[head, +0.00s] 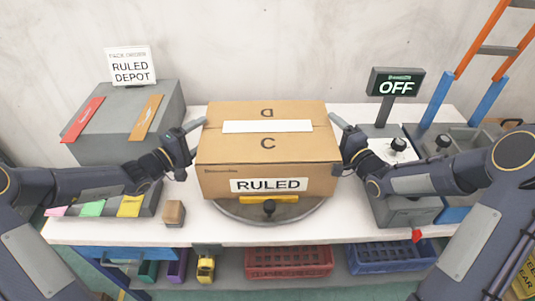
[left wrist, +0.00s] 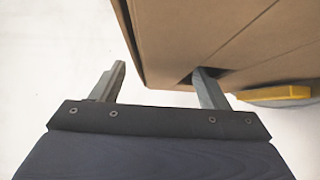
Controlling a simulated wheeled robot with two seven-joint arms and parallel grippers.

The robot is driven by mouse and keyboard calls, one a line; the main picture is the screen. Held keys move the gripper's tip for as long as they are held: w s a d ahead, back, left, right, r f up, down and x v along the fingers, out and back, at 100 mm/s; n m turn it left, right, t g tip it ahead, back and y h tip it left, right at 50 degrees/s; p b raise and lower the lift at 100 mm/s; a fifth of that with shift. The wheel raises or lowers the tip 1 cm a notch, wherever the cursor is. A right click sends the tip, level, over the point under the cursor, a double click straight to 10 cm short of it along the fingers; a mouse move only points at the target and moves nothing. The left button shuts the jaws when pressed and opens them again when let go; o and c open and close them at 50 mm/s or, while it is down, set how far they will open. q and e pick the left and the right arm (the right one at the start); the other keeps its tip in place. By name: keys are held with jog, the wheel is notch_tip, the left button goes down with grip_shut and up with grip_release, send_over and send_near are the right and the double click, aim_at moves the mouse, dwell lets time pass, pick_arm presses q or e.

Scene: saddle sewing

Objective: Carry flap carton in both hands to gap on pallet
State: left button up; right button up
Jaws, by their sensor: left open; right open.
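The brown flap carton (head: 268,158) stands upright on a grey round turntable (head: 232,208) on the white bench. It has a white strip across its top and a "RULED" label on its front. My left gripper (head: 193,136) is open at the carton's left side. In the left wrist view my left gripper (left wrist: 158,72) has one finger reaching a dark slot in the carton (left wrist: 200,35); the other finger is outside and apart from it. My right gripper (head: 342,140) is open at the carton's right side; its exact contact is hidden. I cannot make out a pallet.
A yellow clamp (head: 268,199) sits at the carton's front foot. A small brown block (head: 174,213) stands left of the turntable. A grey box with a "RULED DEPOT" sign (head: 130,66) is behind left. An "OFF" display (head: 396,86) stands behind right. Red (head: 289,262) and blue crates are below.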

pick_arm(q)
jog(key=c, duration=1.3)
pick_arm(e)
jog(key=c, duration=1.3)
jog(key=shift+r, duration=0.1)
